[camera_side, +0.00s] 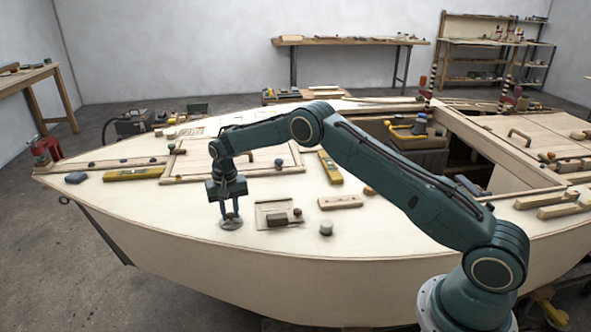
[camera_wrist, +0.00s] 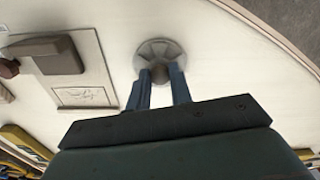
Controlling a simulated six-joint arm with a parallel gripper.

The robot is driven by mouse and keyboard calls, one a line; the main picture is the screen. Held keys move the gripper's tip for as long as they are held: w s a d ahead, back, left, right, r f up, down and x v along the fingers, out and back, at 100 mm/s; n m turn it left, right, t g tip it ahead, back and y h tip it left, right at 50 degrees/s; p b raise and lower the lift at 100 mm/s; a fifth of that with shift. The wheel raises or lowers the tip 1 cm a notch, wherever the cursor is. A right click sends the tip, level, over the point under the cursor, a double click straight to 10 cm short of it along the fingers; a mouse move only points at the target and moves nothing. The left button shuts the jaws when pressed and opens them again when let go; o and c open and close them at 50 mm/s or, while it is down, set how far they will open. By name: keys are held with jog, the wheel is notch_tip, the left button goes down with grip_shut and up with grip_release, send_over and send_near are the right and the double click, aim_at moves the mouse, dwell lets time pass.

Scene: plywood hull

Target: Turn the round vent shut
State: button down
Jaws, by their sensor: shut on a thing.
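The round vent (camera_side: 231,224) is a small grey disc set on the pale plywood deck, near the hull's front edge in the side view. In the wrist view the round vent (camera_wrist: 152,53) shows as a grey disc with radial ribs and a knob in its middle. My gripper (camera_side: 230,216) points straight down over the vent. In the wrist view the two blue fingers of my gripper (camera_wrist: 159,76) stand on either side of the central knob and are shut on it. The fingers hide part of the disc, so I cannot tell whether its slots are open.
Right of the vent lies a pale plate (camera_side: 270,208) with dark blocks on it, and a small grey cylinder (camera_side: 326,228) stands beyond it. A wooden block (camera_side: 340,202) and a yellow level (camera_side: 330,167) lie farther back. Bare deck surrounds the vent's left and front.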

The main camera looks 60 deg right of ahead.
aim_at(230, 214)
jog(key=c, duration=1.3)
grip_release()
jog(key=shift+o, duration=0.2)
notch_tip(230, 214, up, 14)
